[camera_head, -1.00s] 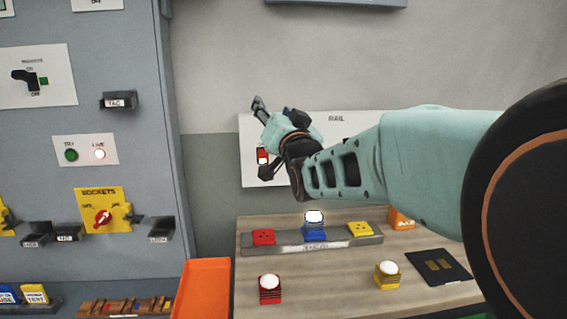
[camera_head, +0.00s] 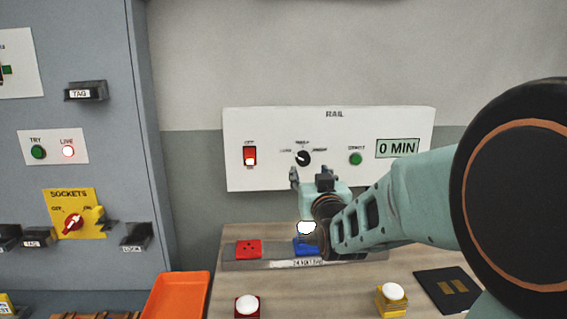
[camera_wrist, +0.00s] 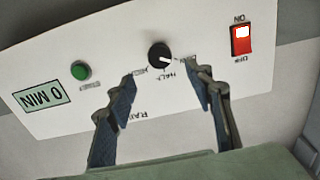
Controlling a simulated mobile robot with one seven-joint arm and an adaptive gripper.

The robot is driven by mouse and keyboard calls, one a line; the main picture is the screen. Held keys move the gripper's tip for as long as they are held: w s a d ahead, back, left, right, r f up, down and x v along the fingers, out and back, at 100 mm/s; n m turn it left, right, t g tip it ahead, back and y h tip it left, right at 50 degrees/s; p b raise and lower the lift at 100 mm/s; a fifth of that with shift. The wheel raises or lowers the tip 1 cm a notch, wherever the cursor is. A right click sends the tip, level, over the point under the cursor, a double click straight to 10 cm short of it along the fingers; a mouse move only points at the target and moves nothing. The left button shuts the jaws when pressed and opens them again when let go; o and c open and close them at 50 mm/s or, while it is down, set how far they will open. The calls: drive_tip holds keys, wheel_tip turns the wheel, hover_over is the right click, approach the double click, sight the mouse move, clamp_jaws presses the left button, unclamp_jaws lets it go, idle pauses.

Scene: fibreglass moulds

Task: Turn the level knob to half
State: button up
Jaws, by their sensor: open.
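The level knob (camera_head: 303,158) is a small black round knob on the white rail panel (camera_head: 320,120). Several small labels arc over it, one reading HALF. In the head view its pale mark points toward the left label. In the wrist view, the panel appears upside down and the knob (camera_wrist: 159,56) has its white mark toward the right. My gripper (camera_head: 309,178) is open and empty, just below the knob in the head view. In the wrist view its fingers (camera_wrist: 165,82) are spread to either side below the knob, apart from it.
The panel also carries a red rocker switch (camera_head: 250,156), a green button (camera_head: 355,159) and a display (camera_head: 397,148) reading 0 MIN. A grey cabinet stands left.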

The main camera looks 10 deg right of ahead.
sight(304, 160)
drive_tip(key=w, duration=0.8)
drive_tip(key=shift+w, duration=0.4)
drive_tip(key=c, duration=1.2)
drive_tip(key=shift+o, duration=0.2)
